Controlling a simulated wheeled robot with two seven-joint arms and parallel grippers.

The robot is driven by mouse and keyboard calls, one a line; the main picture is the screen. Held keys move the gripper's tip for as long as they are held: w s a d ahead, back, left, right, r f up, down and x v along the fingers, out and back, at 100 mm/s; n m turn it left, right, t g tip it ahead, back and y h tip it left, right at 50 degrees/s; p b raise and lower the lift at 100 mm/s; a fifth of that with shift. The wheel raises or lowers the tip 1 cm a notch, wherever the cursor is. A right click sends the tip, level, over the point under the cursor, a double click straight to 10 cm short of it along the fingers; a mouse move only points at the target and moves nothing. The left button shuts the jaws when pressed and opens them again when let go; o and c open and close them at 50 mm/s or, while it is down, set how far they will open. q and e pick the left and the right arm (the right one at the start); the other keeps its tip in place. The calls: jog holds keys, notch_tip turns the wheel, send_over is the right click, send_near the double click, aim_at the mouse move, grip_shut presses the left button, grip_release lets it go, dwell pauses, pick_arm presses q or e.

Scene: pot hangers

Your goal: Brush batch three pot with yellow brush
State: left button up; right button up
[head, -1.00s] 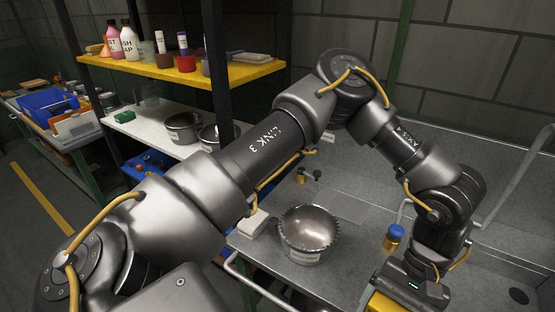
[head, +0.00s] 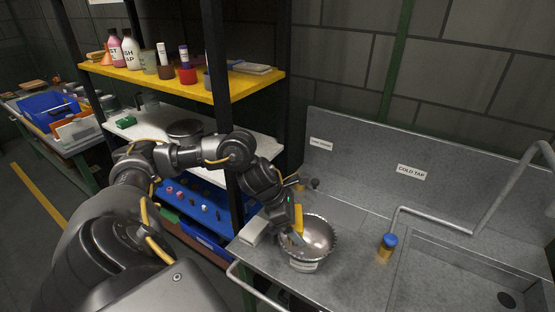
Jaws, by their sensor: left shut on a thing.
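A round metal pot (head: 318,236) with a scalloped rim stands on the grey sink counter, open side up. A white label shows low on its front, too small to read. My left gripper (head: 294,229) is at the pot's left rim, pointing down toward its inside. It is shut on a yellow thing (head: 299,218) that looks like the yellow brush. The gripper hides part of it and part of the pot's left rim. I cannot tell whether it touches the pot's inner wall. My right gripper is not in view.
A white block (head: 254,231) lies left of the pot. Shelves at left hold bottles and another pot (head: 185,128). A metal rail runs along the counter's front.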

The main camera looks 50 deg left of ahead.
pick_arm(q)
jog(key=a+r+n+t+y, duration=0.1)
jog(key=a+r+n, duration=0.1)
jog(key=a, duration=0.5)
jog(key=shift+s+r+n, duration=0.25)
jog(key=shift+n, duration=0.15)
jog(key=shift+a+f, duration=0.1)
jog(key=shift+f, duration=0.05)
